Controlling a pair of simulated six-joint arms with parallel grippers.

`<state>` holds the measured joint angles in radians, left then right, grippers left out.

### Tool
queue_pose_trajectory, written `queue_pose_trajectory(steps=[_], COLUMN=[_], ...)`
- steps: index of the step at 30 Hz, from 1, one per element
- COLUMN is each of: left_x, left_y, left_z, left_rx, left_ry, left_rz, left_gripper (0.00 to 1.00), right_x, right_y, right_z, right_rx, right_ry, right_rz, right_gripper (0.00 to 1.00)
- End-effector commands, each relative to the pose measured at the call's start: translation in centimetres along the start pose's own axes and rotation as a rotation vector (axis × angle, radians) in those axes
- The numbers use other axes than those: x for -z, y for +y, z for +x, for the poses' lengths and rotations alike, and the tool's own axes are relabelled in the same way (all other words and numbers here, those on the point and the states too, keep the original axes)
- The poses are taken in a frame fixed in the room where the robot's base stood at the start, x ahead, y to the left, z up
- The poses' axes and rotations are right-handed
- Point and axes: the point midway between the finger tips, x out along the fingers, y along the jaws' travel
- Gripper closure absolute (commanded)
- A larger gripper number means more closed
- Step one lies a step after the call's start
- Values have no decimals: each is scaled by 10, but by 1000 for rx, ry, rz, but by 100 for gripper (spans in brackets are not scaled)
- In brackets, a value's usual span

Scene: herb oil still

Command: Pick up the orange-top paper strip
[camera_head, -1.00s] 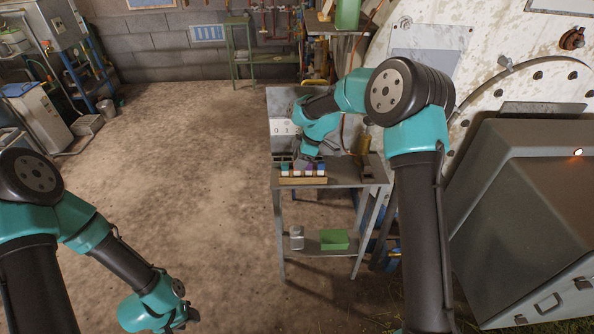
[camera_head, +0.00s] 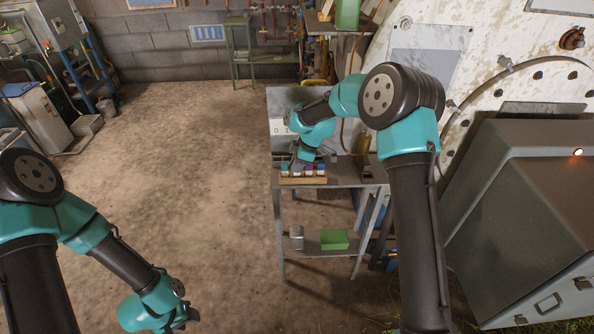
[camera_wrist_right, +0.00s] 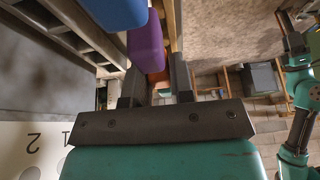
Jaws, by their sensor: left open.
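In the right wrist view, an orange-red top (camera_wrist_right: 160,76) shows deep between the two fingers of my right gripper (camera_wrist_right: 157,84). The fingers are apart, and I cannot tell whether they touch it. A purple top (camera_wrist_right: 146,48) and a blue top (camera_wrist_right: 118,12) stand in a row with it. In the head view, a wooden rack (camera_head: 303,181) with several coloured tops sits on the grey table, and my right gripper (camera_head: 298,165) is down at it, small and partly hidden. My left gripper (camera_head: 188,318) hangs at the bottom, away from the table, only partly visible.
The grey metal table (camera_head: 345,174) has a lower shelf with a green box (camera_head: 333,239) and a small metal container (camera_head: 296,238). A numbered panel (camera_wrist_right: 35,146) lies close beside my right gripper. A large white tank (camera_head: 500,60) stands right. Floor left of the table is clear.

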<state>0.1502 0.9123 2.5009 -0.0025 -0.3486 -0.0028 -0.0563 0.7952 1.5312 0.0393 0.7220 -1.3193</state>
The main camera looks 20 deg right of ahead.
Motion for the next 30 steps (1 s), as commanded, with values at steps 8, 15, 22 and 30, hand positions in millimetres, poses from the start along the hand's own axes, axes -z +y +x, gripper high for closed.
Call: queue_pose_trajectory(steps=[8, 15, 22, 30], left_x=[0, 0, 0, 0], left_y=[0, 0, 0, 0], left_z=[0, 0, 0, 0], left_rx=[0, 0, 0, 0], left_ry=[0, 0, 0, 0], left_rz=[0, 0, 0, 0], left_gripper=[57, 57, 57, 57], right_x=[0, 0, 8, 26], right_y=[0, 0, 1, 0], right_z=[0, -1, -18, -62], right_rx=[0, 0, -3, -2], right_ry=[0, 0, 1, 1], right_rz=[0, 0, -1, -1], right_gripper=[100, 100, 100, 100])
